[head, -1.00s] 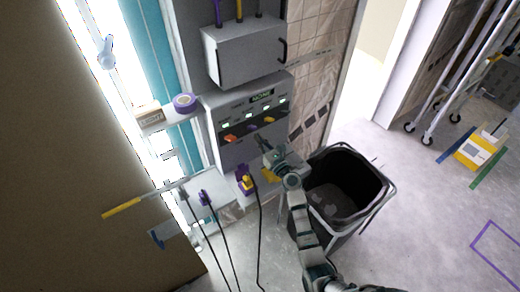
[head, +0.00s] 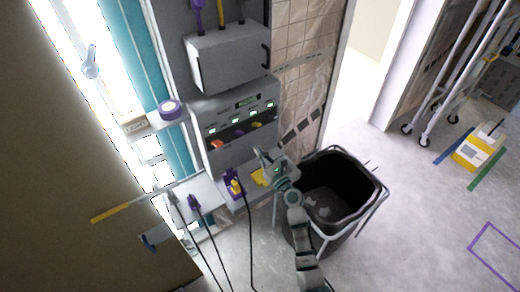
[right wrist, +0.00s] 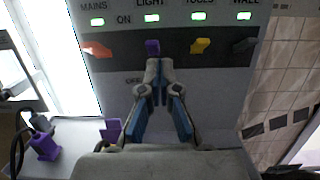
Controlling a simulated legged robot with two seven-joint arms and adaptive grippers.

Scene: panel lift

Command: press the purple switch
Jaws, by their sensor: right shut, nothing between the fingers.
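The purple switch (right wrist: 152,47) sits on the dark strip of the grey panel, under the label LIGHT, between an orange switch (right wrist: 97,49) and a yellow switch (right wrist: 200,46). It is small in the head view (head: 239,132). My right gripper (right wrist: 160,68) is shut and empty. In the right wrist view its fingertips point up at the panel, just below the purple switch and slightly right of it. In the head view the right gripper (head: 260,155) is in front of the panel's lower part, below the switches. My left gripper is not in view.
A dark switch (right wrist: 244,45) is at the strip's right end. Green lamps (right wrist: 152,17) show above the switches. A grey box (head: 230,55) is above the panel. A black bin (head: 335,190) stands at the right, beside my arm. Plugs with black cables (head: 232,184) are below left.

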